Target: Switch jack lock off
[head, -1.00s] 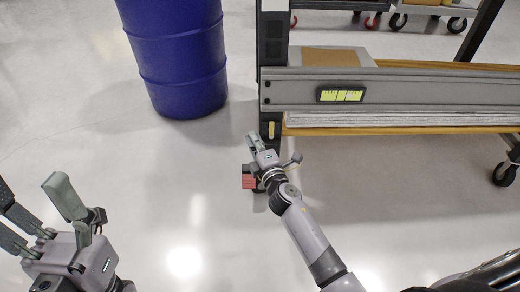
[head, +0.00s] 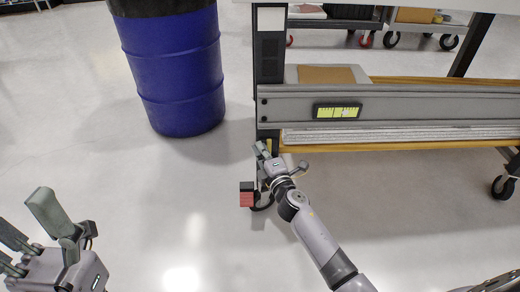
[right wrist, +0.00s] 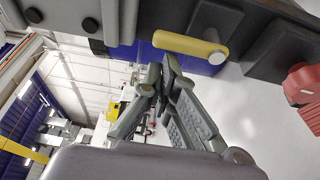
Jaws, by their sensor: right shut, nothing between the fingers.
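The fixture's grey beam (head: 390,103) ends at a dark post (head: 270,60) on its left. A yellow lever with a metal end (right wrist: 185,45) sticks out from the dark frame in the right wrist view. A red block (head: 246,199) sits low by the post; a red part (right wrist: 303,85) shows at the right wrist view's right edge. I cannot tell which part is the jack lock. My right gripper (head: 262,151) is shut and empty by the post's lower end. Its fingertips (right wrist: 165,72) are just below the lever in the picture; contact is unclear. My left gripper (head: 28,222) is open and empty.
A blue drum (head: 177,75) stands left of the post. A yellow-green level display (head: 337,111) is on the beam. A caster (head: 503,187) stands at the right, and carts (head: 425,25) are behind. The floor between drum and left gripper is clear.

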